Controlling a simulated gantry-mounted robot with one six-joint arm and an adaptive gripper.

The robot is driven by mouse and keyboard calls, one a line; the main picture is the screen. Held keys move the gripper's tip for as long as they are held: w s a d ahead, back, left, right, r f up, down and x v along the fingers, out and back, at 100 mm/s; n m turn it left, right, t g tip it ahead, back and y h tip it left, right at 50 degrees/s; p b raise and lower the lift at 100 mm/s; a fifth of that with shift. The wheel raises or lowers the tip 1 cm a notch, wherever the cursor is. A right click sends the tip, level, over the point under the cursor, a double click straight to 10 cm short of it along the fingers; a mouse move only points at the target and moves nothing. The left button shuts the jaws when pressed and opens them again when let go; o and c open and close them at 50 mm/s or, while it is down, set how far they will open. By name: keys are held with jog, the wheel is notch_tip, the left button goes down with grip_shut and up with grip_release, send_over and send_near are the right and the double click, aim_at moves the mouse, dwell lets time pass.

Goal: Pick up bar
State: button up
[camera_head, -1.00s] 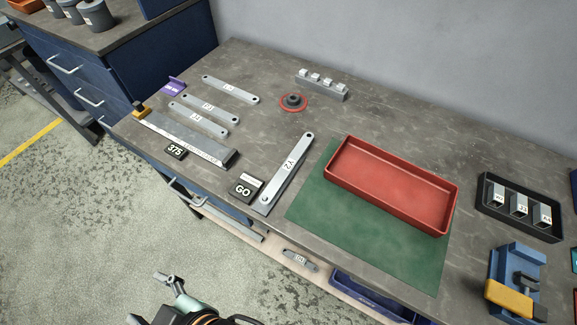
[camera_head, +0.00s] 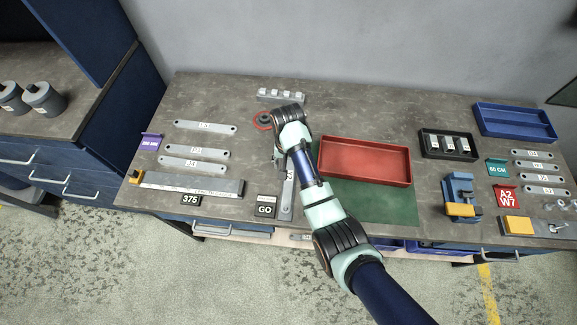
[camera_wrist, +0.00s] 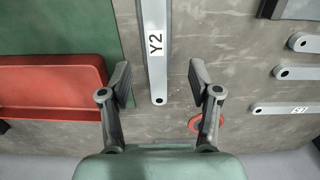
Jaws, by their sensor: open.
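A flat grey metal bar labelled Y2 (camera_wrist: 155,62) lies on the workbench. In the wrist view it runs up from between my fingers to the top edge, with a hole at its near end. In the head view the bar (camera_head: 287,200) is partly hidden by my arm. My gripper (camera_wrist: 158,82) is open and empty, with one finger on each side of the bar and apart from it.
A red tray (camera_head: 365,178) sits on a green mat (camera_head: 385,208) right of the bar. Several other labelled bars (camera_head: 205,127) lie to the left. A GO block (camera_head: 265,207) stands close beside the bar, and a red ring piece (camera_head: 262,121) lies behind.

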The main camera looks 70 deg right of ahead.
aim_at(289, 175)
jog(key=shift+s+d+f, duration=0.1)
jog(key=shift+s, duration=0.15)
jog(key=shift+f, duration=0.3)
notch_tip(289, 175, down, 7)
jog(key=shift+d+f+b, duration=0.15)
jog(key=shift+b, duration=0.95)
grip_shut()
